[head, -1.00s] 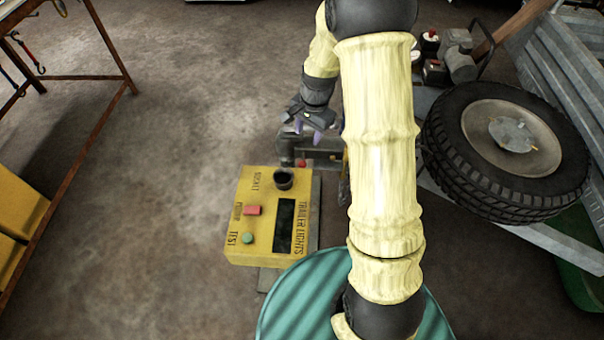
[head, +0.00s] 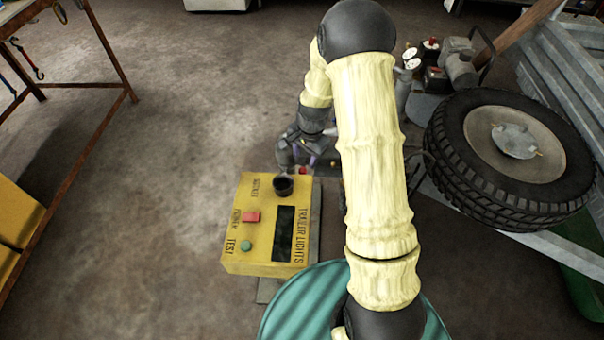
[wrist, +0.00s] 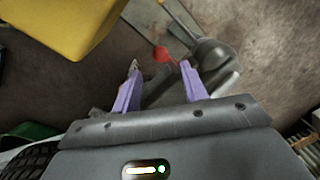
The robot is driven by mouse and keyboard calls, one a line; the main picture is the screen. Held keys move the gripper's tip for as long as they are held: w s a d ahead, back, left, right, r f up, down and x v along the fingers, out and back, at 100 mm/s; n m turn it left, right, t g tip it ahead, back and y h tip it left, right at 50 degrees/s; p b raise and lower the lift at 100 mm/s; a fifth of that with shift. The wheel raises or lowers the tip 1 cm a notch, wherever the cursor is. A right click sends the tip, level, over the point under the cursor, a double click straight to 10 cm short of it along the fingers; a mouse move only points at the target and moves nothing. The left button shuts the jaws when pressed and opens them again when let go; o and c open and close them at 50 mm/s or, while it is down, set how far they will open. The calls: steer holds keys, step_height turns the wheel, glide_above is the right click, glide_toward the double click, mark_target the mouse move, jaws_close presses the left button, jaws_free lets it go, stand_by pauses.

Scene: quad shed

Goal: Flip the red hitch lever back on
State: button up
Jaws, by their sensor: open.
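The red hitch lever shows as a small red knob (wrist: 162,54) in the wrist view, just beyond and between my open fingertips, apart from them. In the head view a bit of its red (head: 303,170) shows behind the yellow box. The grey hitch coupling (wrist: 211,53) lies next to the knob, to its right in the wrist view. My gripper (wrist: 160,70) has two purple fingers spread apart with nothing between them. In the head view my gripper (head: 305,155) is low over the hitch, mostly hidden by my own arm.
A yellow trailer-lights test box (head: 262,262) stands close in front of the hitch; its corner (wrist: 65,25) is at upper left in the wrist view. A spare wheel (head: 450,150) is at right. A rusty-framed table (head: 125,75) is at left, with clear floor between.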

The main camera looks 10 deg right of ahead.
mark_target(302, 169)
steer(key=f, duration=0.3)
steer(key=f+b, duration=0.1)
steer(key=f, duration=0.2)
steer(key=w+f+b, duration=0.1)
steer(key=f, duration=0.2)
steer(key=shift+a, duration=0.35)
steer(key=shift+r, duration=0.1)
jaws_close()
